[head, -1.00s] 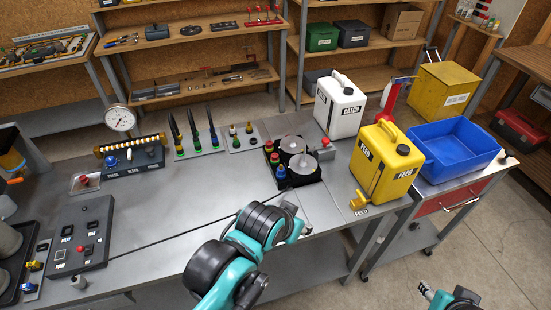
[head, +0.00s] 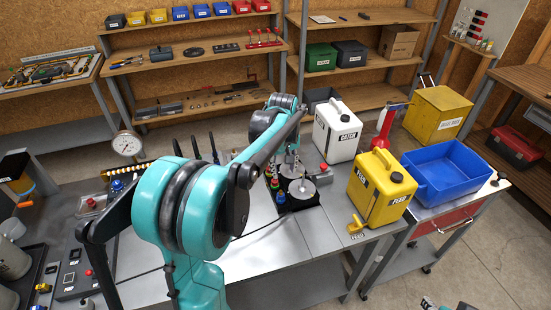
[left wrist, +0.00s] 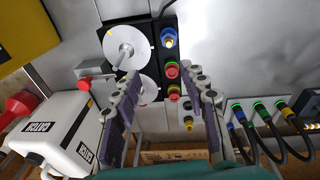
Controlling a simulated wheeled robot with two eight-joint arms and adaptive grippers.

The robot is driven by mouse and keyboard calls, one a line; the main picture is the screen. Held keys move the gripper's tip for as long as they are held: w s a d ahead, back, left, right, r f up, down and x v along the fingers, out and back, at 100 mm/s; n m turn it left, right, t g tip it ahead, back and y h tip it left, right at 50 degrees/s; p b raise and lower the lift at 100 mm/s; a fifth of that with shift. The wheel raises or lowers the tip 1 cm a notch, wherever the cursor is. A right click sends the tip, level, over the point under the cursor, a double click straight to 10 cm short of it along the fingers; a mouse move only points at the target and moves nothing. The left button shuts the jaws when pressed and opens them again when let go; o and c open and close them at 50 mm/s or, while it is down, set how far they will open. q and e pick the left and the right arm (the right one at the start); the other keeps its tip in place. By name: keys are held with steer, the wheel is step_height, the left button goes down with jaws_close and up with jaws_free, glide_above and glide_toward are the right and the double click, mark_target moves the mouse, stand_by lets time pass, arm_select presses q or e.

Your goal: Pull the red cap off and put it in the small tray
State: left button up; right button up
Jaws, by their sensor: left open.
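A black fixture (head: 312,203) with two pale discs holds a row of coloured caps on its left side. In the left wrist view a red cap with a green ring (left wrist: 172,70) sits between a blue cap (left wrist: 168,40) and a red cap with yellow (left wrist: 174,90). My left gripper (left wrist: 162,76) is open and empty, its fingers on either side of the red caps. In the head view the left gripper (head: 289,158) hangs over the fixture's back, partly hidden by my arm. Only a tip of my right gripper (head: 428,302) shows at the bottom edge. I cannot tell which container is the small tray.
A white CATCH can (head: 337,132) stands behind the fixture. A yellow FEED can (head: 381,190) and a blue bin (head: 447,172) stand to its right. Bare bench lies in front of the fixture.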

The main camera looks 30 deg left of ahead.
mark_target(275, 181)
arm_select(q)
steer(key=w+a+f, duration=0.1)
steer(key=w+a+f+n, duration=0.1)
steer(key=a, duration=0.1)
steer(key=w+a+f+n+g+p, duration=0.1)
steer(key=shift+a, duration=0.4)
steer(key=shift+w+a+f+n, duration=0.15)
steer(key=shift+a+f+n, duration=0.05)
steer(key=shift+f+n, duration=0.1)
step_height(275, 181, down, 8)
steer(key=shift+r+b, duration=0.2)
steer(key=shift+b, duration=0.7)
steer(key=c, duration=1)
